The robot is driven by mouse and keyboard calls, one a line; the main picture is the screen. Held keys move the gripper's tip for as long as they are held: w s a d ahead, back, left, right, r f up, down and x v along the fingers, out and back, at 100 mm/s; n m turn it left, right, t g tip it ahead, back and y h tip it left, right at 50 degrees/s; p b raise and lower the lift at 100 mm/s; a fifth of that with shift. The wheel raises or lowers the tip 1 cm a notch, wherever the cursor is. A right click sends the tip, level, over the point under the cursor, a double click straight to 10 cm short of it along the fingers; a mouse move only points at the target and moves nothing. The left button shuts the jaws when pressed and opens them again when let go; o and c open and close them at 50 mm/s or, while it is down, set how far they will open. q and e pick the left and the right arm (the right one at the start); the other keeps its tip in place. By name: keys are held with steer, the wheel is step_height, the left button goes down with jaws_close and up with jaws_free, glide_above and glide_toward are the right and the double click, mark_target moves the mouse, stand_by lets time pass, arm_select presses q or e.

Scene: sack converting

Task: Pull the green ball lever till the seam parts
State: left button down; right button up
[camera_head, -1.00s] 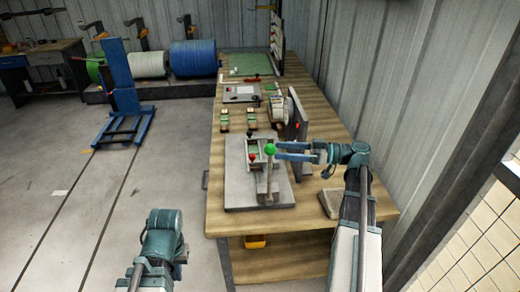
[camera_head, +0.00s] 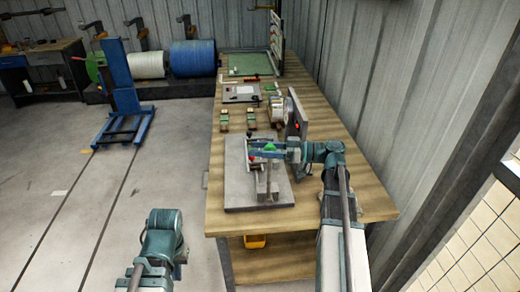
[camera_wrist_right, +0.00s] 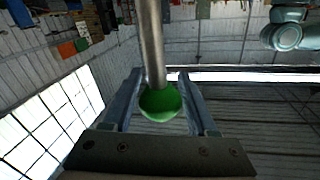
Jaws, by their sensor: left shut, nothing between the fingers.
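The green ball (camera_head: 270,147) tops an upright metal lever (camera_head: 272,180) on a grey base plate (camera_head: 240,200) on the bench. In the right wrist view the green ball (camera_wrist_right: 160,102) hangs between the two fingers, with its metal rod (camera_wrist_right: 151,40) running up past it. My right gripper (camera_head: 270,154) is at the ball, its fingers on either side with small gaps showing, so it looks open around it. My left gripper (camera_head: 162,238) is low at the left over the floor, away from the bench; its fingers are hard to see. The seam cannot be made out.
The wooden bench (camera_head: 335,185) also holds a grey upright panel (camera_head: 297,116), a white round device (camera_head: 277,108) and small green-topped blocks (camera_head: 252,122). A blue stand (camera_head: 122,90) and large rolls (camera_head: 192,57) are at the back left. The floor between is clear.

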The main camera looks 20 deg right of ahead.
jaws_close()
stand_by(1.1)
